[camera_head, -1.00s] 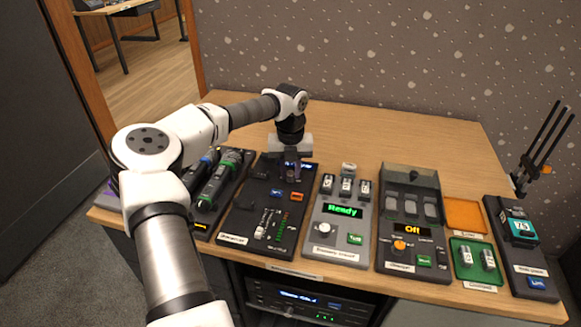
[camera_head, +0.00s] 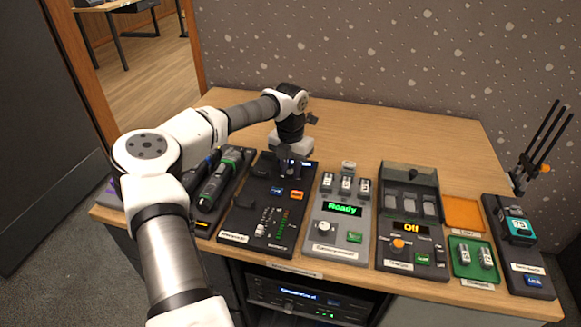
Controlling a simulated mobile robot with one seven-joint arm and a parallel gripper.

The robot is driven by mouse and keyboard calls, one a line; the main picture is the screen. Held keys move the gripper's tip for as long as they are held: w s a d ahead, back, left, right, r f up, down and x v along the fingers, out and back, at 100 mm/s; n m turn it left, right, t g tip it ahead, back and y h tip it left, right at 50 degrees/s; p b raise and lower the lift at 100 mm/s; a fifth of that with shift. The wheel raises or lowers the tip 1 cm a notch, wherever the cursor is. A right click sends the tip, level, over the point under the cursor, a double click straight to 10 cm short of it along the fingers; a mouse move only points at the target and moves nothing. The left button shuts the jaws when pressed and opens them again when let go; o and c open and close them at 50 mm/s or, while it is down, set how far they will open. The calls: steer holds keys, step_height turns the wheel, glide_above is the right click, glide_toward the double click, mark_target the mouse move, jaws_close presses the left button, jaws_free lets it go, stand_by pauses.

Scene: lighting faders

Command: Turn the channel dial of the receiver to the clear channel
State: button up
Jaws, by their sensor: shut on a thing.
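My gripper (camera_head: 290,172) points down over the back of a black panel (camera_head: 242,218), which I take to be the receiver. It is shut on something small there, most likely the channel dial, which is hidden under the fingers. A lit display (camera_head: 305,163) at the panel's back right is partly covered by my gripper, and its text cannot be read.
Handheld microphones (camera_head: 218,180) lie just left of the panel. A grey unit reading "Ready" (camera_head: 342,210) stands close on its right, then a charger reading "Off" (camera_head: 411,227). Orange (camera_head: 464,215) and green (camera_head: 460,262) trays lie further right. The table's back is clear.

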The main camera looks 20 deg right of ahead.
mark_target(291, 171)
steer(key=shift+w+r, duration=0.1)
steer(key=o, duration=1)
step_height(291, 171, up, 14)
steer(key=b, duration=0.1)
stand_by(0.4)
